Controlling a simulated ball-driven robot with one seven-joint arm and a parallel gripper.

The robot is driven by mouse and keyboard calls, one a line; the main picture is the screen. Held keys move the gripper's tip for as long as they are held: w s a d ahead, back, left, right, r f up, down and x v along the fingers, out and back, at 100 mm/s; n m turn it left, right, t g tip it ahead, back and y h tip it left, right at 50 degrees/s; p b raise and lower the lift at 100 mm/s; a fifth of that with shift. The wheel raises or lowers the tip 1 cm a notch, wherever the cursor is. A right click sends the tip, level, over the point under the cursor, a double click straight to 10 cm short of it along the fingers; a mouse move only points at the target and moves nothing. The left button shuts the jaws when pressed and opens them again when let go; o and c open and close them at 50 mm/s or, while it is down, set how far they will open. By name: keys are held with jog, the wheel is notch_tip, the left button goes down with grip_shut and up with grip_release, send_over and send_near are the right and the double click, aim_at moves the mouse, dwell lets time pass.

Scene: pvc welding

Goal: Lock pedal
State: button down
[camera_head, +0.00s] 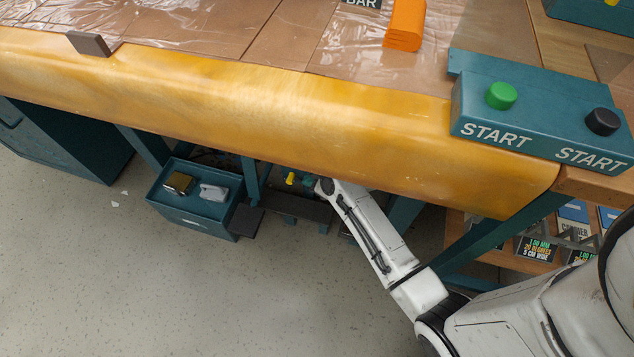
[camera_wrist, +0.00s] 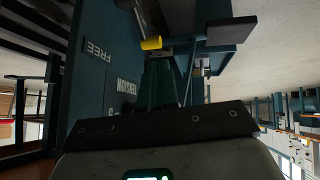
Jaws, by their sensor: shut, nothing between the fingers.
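The pedal assembly is under the workbench, with a dark flat plate (camera_head: 246,220) at its left in the head view. A dark plate (camera_wrist: 232,31) also shows at the upper right of the wrist view. A small yellow part (camera_head: 291,178) sits beside the assembly; a yellow cylindrical end (camera_wrist: 152,44) shows on a dark rod in the wrist view. A teal panel (camera_wrist: 97,85) there carries the word FREE and other lettering partly hidden. My gripper (camera_wrist: 160,68) is shut and empty, just short of the yellow end. In the head view the bench edge partly hides it.
The bench's thick yellow front edge (camera_head: 230,100) overhangs my arm. A teal box (camera_head: 190,215) with small items stands left of the pedal area. A teal bench leg (camera_head: 495,235) and a shelf are to the right. The grey floor (camera_head: 200,300) in front is clear.

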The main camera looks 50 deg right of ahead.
aim_at(289, 183)
jog(key=b+x, duration=0.4)
jog(key=x, duration=0.4)
jog(key=shift+w, duration=0.1)
jog(key=shift+w+a+g+p, duration=0.15)
jog(key=shift+w+g+p, duration=0.3)
jog(key=shift+p, duration=0.55)
jog(key=shift+w+a+f+g, duration=0.1)
jog(key=shift+f+g, duration=0.15)
jog(key=shift+f, duration=0.05)
jog(key=shift+x, duration=0.75)
jog(key=shift+a, duration=0.1)
jog(key=shift+r, duration=0.1)
jog(key=p+v, duration=0.6)
jog(key=v, duration=0.4)
jog(key=shift+s+a+r, duration=0.15)
jog(key=shift+s+r, duration=0.1)
jog(key=shift+s, duration=0.1)
